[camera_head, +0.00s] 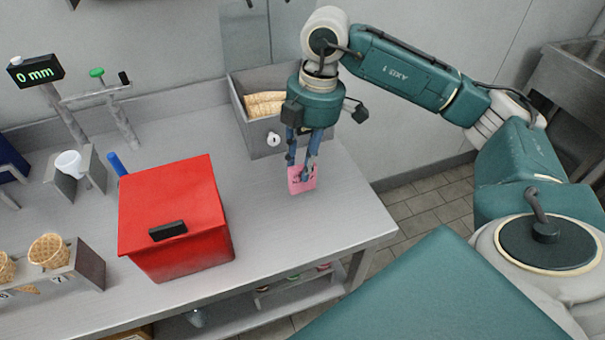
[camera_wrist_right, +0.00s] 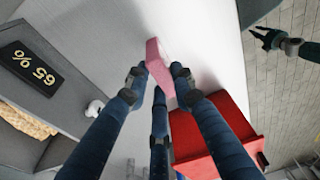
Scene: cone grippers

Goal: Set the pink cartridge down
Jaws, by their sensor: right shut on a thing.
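The pink cartridge (camera_head: 301,181) is a small flat block with dark marks on its face. My right gripper (camera_head: 305,167) is shut on it, pointing down over the right part of the grey counter (camera_head: 285,225). In the right wrist view the cartridge (camera_wrist_right: 157,62) sits between the blue fingertips (camera_wrist_right: 158,78). It is upright and at or just above the counter; I cannot tell whether it touches. What looks like my left gripper (camera_wrist_right: 272,40) shows small at the upper right of the wrist view, over the floor; its finger state is unclear.
A red lidded box (camera_head: 175,215) stands left of the cartridge. A grey bin (camera_head: 262,140) with wafer cones is behind it. A cone rack (camera_head: 80,262), a white-cup stand (camera_head: 70,180) and a display post (camera_head: 65,115) are further left. Counter around the cartridge is bare; its right edge is near.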

